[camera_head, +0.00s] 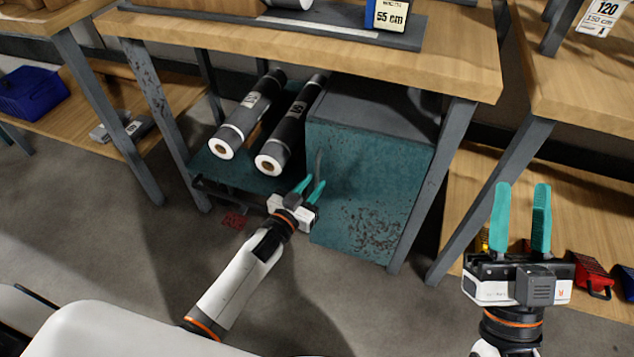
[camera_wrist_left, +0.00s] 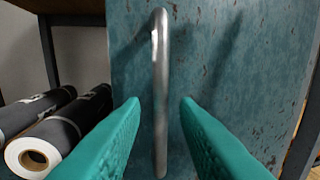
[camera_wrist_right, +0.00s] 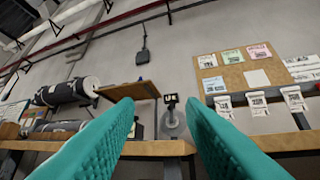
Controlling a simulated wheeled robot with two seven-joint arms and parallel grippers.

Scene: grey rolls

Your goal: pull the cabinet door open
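The cabinet door (camera_head: 365,190) is a worn teal panel with rusty patches, under the wooden workbench. It looks closed. Its handle (camera_wrist_left: 160,90) is a vertical grey metal bar, which also shows in the head view (camera_head: 319,163) near the door's left edge. My left gripper (camera_head: 312,184) is in front of the handle. In the left wrist view its teal fingers (camera_wrist_left: 160,105) are apart, one on each side of the bar, with visible gaps. My right gripper (camera_head: 521,187) is open and empty, raised at the right, away from the cabinet.
Two dark grey rolls (camera_head: 247,115) lie on the shelf left of the cabinet. The workbench top (camera_head: 430,60) overhangs the door, and a grey leg (camera_head: 430,190) stands at its right. Red bins (camera_head: 590,268) are at the lower right. The floor before the door is clear.

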